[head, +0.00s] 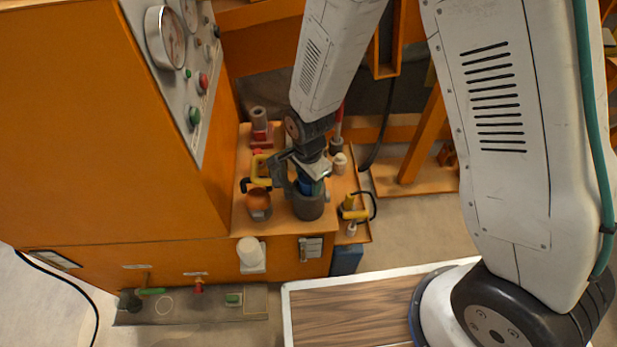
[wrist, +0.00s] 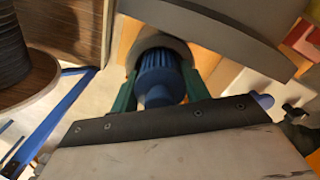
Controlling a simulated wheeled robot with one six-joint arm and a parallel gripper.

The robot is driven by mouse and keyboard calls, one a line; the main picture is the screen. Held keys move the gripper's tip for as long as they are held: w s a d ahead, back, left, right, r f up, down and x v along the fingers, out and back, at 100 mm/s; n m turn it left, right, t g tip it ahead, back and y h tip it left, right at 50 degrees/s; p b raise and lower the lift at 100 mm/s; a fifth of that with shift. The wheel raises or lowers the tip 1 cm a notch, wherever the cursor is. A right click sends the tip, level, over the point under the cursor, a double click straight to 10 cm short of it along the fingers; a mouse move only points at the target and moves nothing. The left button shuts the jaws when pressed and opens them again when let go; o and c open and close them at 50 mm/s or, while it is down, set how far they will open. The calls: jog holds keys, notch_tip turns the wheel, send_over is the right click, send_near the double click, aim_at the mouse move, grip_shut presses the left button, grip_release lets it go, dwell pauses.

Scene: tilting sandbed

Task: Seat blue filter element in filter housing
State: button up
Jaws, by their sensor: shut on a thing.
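The blue filter element (head: 306,186) is a ribbed blue cylinder. It also shows in the wrist view (wrist: 160,77), between the two green fingers. My gripper (head: 309,180) is shut on it, over the dark grey filter housing (head: 308,207) on the orange shelf. In the head view the lower part of the element is hidden by the housing's rim or lies right behind it. I cannot tell how deep it sits. In the wrist view a pale grey round rim (wrist: 150,42) shows behind the element.
On the orange shelf (head: 345,187) stand an orange-brown round pot (head: 258,203), a yellow-handled item (head: 260,168), a red-based grey cylinder (head: 261,125) and a yellow tool (head: 352,208). An orange cabinet with gauges (head: 166,38) rises at left. A wood-topped platform (head: 350,308) is in front.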

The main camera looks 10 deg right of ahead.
jog(key=shift+r, duration=0.15)
jog(key=shift+r, duration=1.45)
jog(key=shift+f, duration=1.6)
jog(key=o, duration=1.1)
jog(key=shift+r, duration=0.1)
notch_tip(320, 180, up, 8)
jog(key=shift+f, duration=0.2)
